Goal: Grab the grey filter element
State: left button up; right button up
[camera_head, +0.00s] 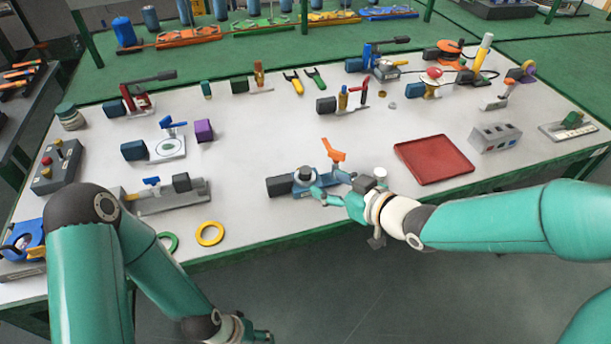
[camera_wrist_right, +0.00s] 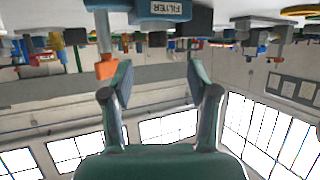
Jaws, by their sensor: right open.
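A blue fixture (camera_head: 325,191) stands near the table's front edge, with a dark block (camera_head: 280,186) at its left end and an orange-handled lever (camera_head: 333,151) behind. My left gripper (camera_head: 262,335) hangs below the table edge.
A red tray (camera_head: 432,160) lies right of the fixture, with a grey socket box (camera_head: 495,137) beyond it. A yellow ring (camera_head: 210,233) and a green ring lie to the left. Several other fixtures stand behind. The tabletop between the rings and the fixture is clear.

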aim_at(308, 172)
jog(key=shift+r+p+x, duration=0.2)
jog(key=shift+p+x, duration=0.2)
jog(key=shift+x, duration=3.3)
jog(key=shift+w+d, duration=0.1)
jog(key=shift+w, duration=0.05)
jog(key=c, duration=0.9)
